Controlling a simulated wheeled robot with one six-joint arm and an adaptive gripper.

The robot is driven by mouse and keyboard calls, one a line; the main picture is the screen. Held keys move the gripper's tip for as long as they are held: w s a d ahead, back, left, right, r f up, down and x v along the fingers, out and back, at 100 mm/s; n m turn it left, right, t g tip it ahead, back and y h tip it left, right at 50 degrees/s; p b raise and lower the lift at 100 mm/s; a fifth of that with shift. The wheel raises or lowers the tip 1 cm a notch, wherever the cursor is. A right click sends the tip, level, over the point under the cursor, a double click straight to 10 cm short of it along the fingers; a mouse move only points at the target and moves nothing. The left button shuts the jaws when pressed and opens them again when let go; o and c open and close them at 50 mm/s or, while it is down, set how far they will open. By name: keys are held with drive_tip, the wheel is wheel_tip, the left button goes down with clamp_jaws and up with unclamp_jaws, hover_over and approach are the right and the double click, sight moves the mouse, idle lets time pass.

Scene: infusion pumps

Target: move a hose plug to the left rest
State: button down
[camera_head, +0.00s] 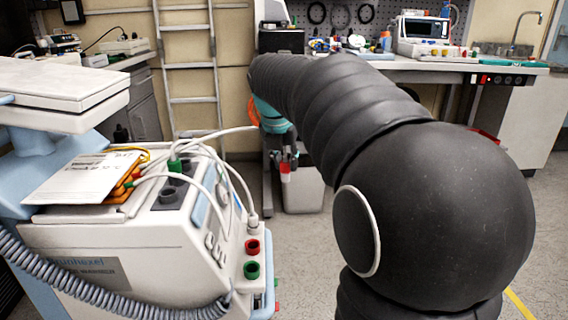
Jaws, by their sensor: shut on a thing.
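My gripper (283,157) hangs small and dark below the teal wrist, right of the white pump unit (130,250), and is shut. A small red-banded hose plug (285,170) shows at its fingertips. A white hose (215,133) runs from the unit's top towards my wrist and passes out of sight there. Another white hose ends in a white plug (253,220) at the unit's right side, above a red socket (252,247) and a green socket (251,270). A green plug (175,164) stands on the top, near dark grey holders (170,194). I cannot tell which part is the left rest.
A paper sheet (85,176) lies on the unit. A grey coiled cable (110,296) crosses its front. A pale bin (304,190) stands on the floor behind my gripper. A ladder (188,70) and a workbench (455,68) stand at the back. My arm covers much of the right.

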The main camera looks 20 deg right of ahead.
wheel_tip(320, 180, up, 13)
drive_tip(key=p, duration=0.7)
drive_tip(key=s+a+b, duration=0.1)
drive_tip(key=s+a, duration=0.1)
drive_tip(key=a, duration=1.1)
drive_tip(key=s+a, duration=0.3)
drive_tip(key=a, duration=1)
drive_tip(key=shift+w+a+f+b, duration=0.1)
drive_tip(key=shift+w+f+b, duration=0.05)
drive_tip(key=shift+f+b, duration=0.85)
drive_tip(key=shift+w+f+b, duration=0.1)
drive_tip(key=shift+f+b, duration=0.45)
drive_tip(key=shift+f, duration=0.85)
drive_tip(key=shift+w+p, duration=0.1)
drive_tip(key=shift+p, duration=0.3)
drive_tip(key=shift+f+b, duration=0.65)
drive_tip(key=shift+f, duration=1)
drive_tip(key=c, duration=0.8)
unclamp_jaws()
drive_tip(key=shift+c, duration=0.2)
